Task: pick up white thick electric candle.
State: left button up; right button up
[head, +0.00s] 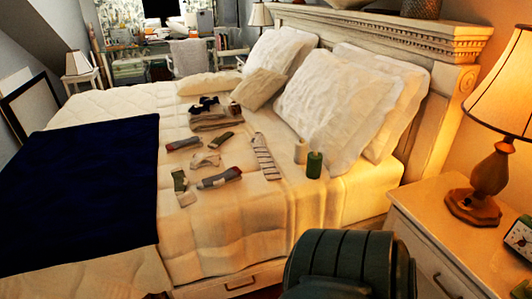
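A white thick candle (300,151) stands upright on the bed, near its right edge and in front of the large white pillows. A dark green candle (314,164) stands just right of it and nearer to me, so close that I cannot tell whether the two touch. Neither of my grippers is in view. A large dark rounded part fills the bottom centre-right, and no gripper fingers show on it.
Several socks and folded cloths (220,178) lie left of the candles on the cream bed (230,235). A dark blue blanket (80,190) covers the left. A nightstand (440,240) with a lit lamp (490,170) stands at the right. The bed front near the candles is clear.

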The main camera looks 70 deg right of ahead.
aim_at(301, 150)
jog(key=z, duration=2.4)
jog(key=i+j+z, duration=0.15)
jog(key=i+j, duration=0.05)
